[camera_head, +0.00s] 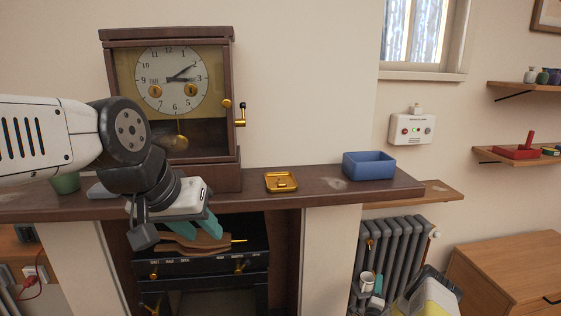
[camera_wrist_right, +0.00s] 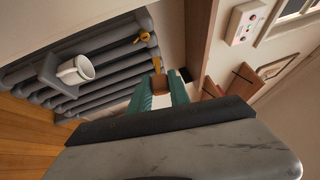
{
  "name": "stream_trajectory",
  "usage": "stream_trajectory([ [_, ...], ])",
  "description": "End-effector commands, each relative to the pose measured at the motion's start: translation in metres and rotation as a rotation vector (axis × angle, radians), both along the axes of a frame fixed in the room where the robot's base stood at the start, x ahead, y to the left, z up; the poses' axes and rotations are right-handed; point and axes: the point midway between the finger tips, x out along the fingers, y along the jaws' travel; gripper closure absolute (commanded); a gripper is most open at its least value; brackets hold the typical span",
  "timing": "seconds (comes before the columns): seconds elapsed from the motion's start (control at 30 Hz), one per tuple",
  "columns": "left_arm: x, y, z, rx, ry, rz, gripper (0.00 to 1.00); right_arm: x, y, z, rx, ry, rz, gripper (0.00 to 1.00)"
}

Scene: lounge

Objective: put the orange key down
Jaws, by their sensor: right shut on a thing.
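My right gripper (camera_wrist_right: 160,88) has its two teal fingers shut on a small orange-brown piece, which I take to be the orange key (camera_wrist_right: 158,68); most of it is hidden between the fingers. In the head view only part of my right arm shows at the bottom right, and the key cannot be made out there. My left gripper (camera_head: 212,228) hangs in front of the mantel, over the stove top, with its teal fingers a little apart and nothing seen between them.
A clock (camera_head: 172,95), a brass tray (camera_head: 281,188) and a blue box (camera_head: 369,169) stand on the mantel (camera_head: 330,190). Brown bellows (camera_head: 190,244) lie on the stove below. A radiator (camera_head: 397,245) with a white mug (camera_wrist_right: 77,70) is near my right gripper. Mantel space between tray and box is free.

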Motion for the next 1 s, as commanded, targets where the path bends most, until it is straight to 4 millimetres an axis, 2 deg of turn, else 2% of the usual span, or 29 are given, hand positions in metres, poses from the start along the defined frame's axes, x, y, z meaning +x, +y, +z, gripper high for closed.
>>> stream_trajectory([
  [0.07, 0.000, 0.000, 0.000, 0.000, 0.000, 0.000, 0.64, 0.000, 0.001, 0.002, 0.000, -0.001, 0.001, 1.00],
  [0.37, 0.000, 0.000, 0.000, 0.000, 0.000, 0.000, 0.64, -0.002, 0.031, 0.027, 0.003, 0.000, 0.032, 1.00],
  [0.63, 0.000, 0.000, 0.000, 0.000, 0.000, 0.000, 0.64, -0.006, 0.074, 0.070, 0.003, -0.001, 0.092, 1.00],
  [0.77, 0.000, 0.000, 0.000, 0.000, 0.000, 0.000, 0.64, -0.012, 0.105, 0.107, 0.005, -0.003, 0.144, 1.00],
  [1.0, 0.000, 0.000, 0.000, 0.000, 0.000, 0.000, 0.64, -0.041, 0.176, 0.206, 0.001, -0.003, 0.289, 1.00],
])
